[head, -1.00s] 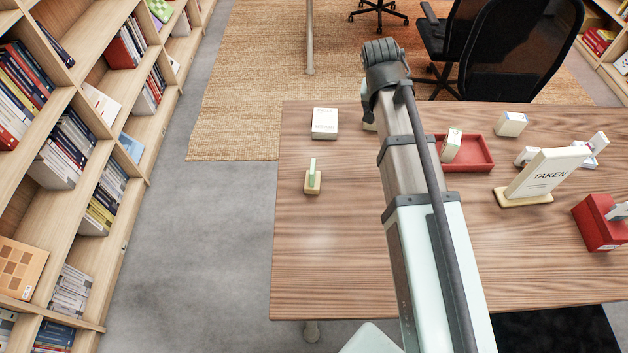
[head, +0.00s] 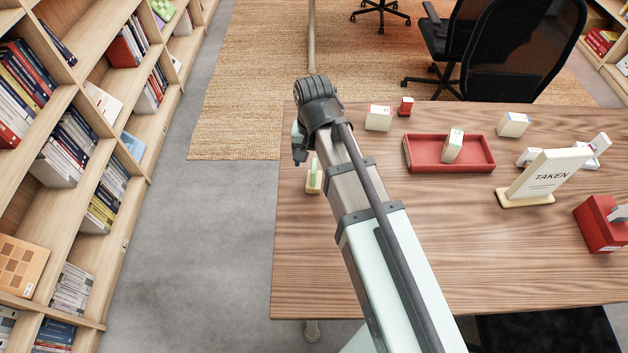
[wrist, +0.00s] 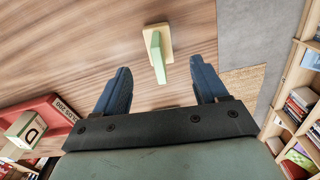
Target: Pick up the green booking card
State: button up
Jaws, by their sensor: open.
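The green booking card (head: 314,170) stands upright in a small wooden holder (head: 313,186) near the left edge of the table, partly hidden by my arm in the head view. In the wrist view the card (wrist: 158,58) shows as a thin pale green slab in its holder (wrist: 166,36), ahead of my fingers and in line with the gap between them. My gripper (wrist: 162,84) is open, with two dark blue fingers apart and nothing between them. The card is not gripped.
A red tray (head: 408,160) holding a white block (head: 453,146) lies to the right. A "TAKEN" sign (head: 548,174) and a red box (head: 597,228) stand farther right. Small blocks (head: 378,118) sit at the back. The table's front left (head: 305,260) is clear.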

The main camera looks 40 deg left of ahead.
aim_at(314, 177)
jog(key=shift+f, duration=4.25)
jog(key=shift+c, duration=0.3)
jog(key=c, duration=1.1)
jog(key=shift+w+r, duration=0.1)
jog(key=shift+r, duration=0.05)
jog(key=shift+c, duration=0.2)
